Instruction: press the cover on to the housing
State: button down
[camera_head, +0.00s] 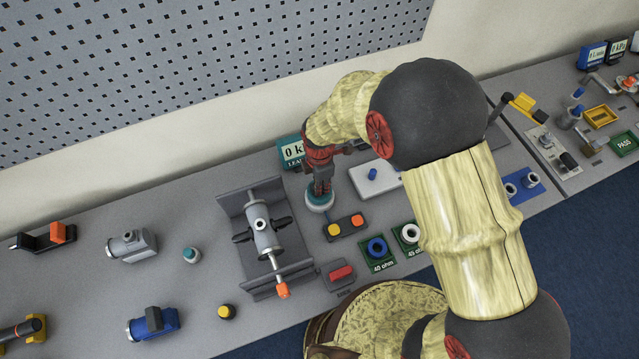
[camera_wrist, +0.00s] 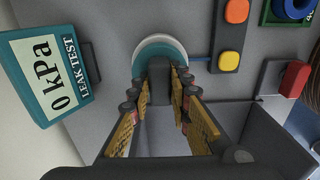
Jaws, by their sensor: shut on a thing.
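A teal round part with a dark grey upright grip, which I take for the cover (camera_wrist: 160,49), is under my gripper (camera_wrist: 161,82). The fingers are shut on its grip. Below the teal part shows a pale round rim, apparently the housing (camera_wrist: 160,38), on the grey table. In the head view my gripper (camera_head: 321,184) points down over the teal cover (camera_head: 312,196) and the white housing (camera_head: 319,208). The cover lies at the housing's top; whether it is fully seated I cannot tell. The fingers hide part of the cover's near side.
A teal leak-test display (camera_wrist: 50,75) reading 0 kPa stands close by. A button box (camera_head: 344,227) and a pipe fixture (camera_head: 263,235) flank the housing. A white block with a blue knob (camera_head: 372,175) is behind right.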

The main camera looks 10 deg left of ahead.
jog(key=shift+f, duration=0.4)
dwell(0.6)
dwell(0.6)
jog(key=c, duration=1.6)
grip_release()
jog(key=o, duration=0.3)
jog(key=shift+o, duration=1.1)
jog(key=shift+r, duration=0.1)
jog(key=shift+r+p, duration=1.95)
jog(key=shift+r, duration=1.5)
